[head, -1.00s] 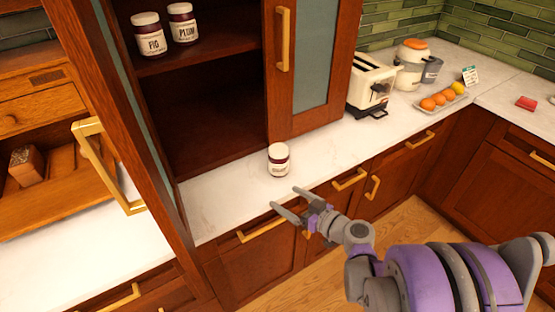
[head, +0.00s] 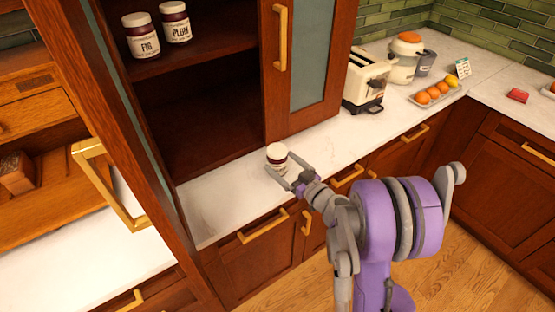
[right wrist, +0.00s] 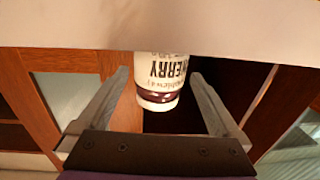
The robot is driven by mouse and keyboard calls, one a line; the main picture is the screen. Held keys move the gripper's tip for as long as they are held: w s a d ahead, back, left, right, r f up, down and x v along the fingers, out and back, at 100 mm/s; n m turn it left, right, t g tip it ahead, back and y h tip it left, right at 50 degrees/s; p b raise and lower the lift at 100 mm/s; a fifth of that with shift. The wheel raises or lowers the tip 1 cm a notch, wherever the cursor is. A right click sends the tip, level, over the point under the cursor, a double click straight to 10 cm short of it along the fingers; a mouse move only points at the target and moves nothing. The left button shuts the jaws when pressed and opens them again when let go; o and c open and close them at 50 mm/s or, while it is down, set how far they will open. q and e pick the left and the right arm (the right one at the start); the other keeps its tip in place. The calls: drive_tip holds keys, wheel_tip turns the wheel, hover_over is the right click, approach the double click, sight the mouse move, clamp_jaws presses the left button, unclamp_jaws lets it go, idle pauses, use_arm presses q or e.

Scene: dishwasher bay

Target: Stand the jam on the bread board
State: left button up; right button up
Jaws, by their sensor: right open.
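A jam jar (head: 277,153) with a white lid and dark contents stands upright on the white counter below the open cupboard. In the right wrist view the jar (right wrist: 162,80) appears upside down, with "ERRY" readable on its label. My right gripper (head: 279,165) is open at the jar, one finger on each side; whether they touch it I cannot tell. Two similar jars, FIG (head: 142,36) and PLUM (head: 175,22), stand on the cupboard shelf. I cannot make out a bread board. My left gripper is not in view.
An open cupboard door (head: 300,75) rises behind the jar. A gold-handled door (head: 110,185) stands at left. The counter (head: 215,205) left of the jar is clear.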

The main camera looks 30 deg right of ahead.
drive_tip(key=w, duration=0.3)
drive_tip(key=shift+w+a, duration=0.3)
drive_tip(key=shift+s, duration=0.15)
drive_tip(key=shift+c, duration=1.3)
clamp_jaws()
